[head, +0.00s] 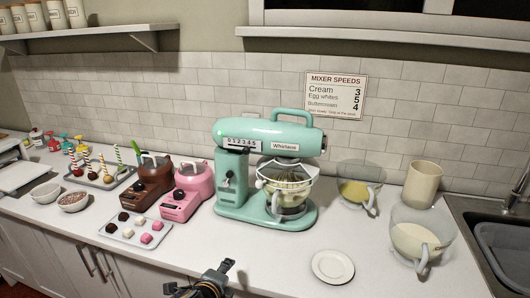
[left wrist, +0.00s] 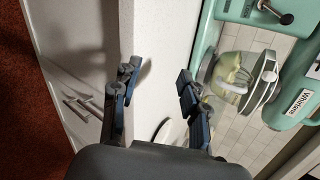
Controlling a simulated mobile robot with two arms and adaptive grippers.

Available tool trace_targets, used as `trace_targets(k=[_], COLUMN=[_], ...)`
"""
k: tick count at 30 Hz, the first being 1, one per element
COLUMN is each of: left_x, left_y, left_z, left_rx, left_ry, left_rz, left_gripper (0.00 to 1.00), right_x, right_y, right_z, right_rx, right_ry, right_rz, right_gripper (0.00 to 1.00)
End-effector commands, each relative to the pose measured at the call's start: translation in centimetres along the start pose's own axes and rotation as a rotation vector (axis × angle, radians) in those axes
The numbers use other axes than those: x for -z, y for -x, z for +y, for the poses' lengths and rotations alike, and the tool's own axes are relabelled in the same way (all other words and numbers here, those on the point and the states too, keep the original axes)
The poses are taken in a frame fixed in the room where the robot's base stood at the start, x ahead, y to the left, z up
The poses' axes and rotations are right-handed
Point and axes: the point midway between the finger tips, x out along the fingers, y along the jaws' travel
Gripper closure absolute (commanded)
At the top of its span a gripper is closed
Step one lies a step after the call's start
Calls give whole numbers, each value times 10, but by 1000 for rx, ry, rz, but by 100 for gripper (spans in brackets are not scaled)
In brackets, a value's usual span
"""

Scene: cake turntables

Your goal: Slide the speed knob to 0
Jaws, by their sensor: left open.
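The mint-green stand mixer (head: 262,140), labelled Whirlwind, stands on the white counter. A white number scale (head: 242,142) is on the side of its head; a knob's setting along it is too small to read. A dark knob (head: 228,182) sits lower, on the mixer's column. A dark ball knob on a metal stem (left wrist: 285,18) shows at the top right in the left wrist view. My left gripper (head: 200,277) is open and empty at the counter's front edge, below and apart from the mixer; its fingers also show in the left wrist view (left wrist: 158,70). My right gripper is out of view.
A glass bowl (head: 290,192) with a whisk is on the mixer. A white plate (head: 332,266) lies front right of it. Pink (head: 186,193) and brown (head: 150,182) melting pots and a sweets tray (head: 135,232) stand left. Bare counter lies between my gripper and the mixer.

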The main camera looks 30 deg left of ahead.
Motion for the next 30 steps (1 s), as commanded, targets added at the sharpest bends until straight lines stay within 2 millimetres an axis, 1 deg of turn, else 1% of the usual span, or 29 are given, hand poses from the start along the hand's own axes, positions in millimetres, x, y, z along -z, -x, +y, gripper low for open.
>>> trace_targets(k=[1,2,3,5,6,8,9,12,13,15,18,20,23,26,30], left_x=[-11,-17,-24,-35,-42,-52,-59,-72,-75,-79,-83,-84,-85,-85,-86], left_y=[4,5,5,5,6,10,13,23,26,31,33,32,23,9,-16], left_z=[-30,-43,-62,-90,-109,-136,-154,-193,-203,-219,-230,-234,-241,-252,-270], left_rx=[73,108,155,223,267,326,363,435,451,475,488,490,489,489,488], left_ry=[-125,-199,-302,-460,-567,-723,-826,-1059,-1117,-1221,-1290,-1298,-1294,-1291,-1288], left_rz=[-23,-36,-59,-100,-133,-187,-227,-328,-356,-406,-442,-448,-448,-447,-445], left_gripper=[56,56,56,56,56,56,56,56,56,56,56,56,56,56,56], right_x=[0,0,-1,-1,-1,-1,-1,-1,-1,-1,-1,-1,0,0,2], right_y=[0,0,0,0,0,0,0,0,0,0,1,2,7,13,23], right_z=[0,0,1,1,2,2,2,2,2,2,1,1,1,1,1], right_rx=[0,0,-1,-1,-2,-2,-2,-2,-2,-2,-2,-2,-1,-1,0], right_ry=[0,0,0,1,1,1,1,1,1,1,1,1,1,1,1], right_rz=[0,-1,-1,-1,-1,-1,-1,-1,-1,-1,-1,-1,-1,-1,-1], right_gripper=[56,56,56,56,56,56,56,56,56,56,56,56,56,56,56])
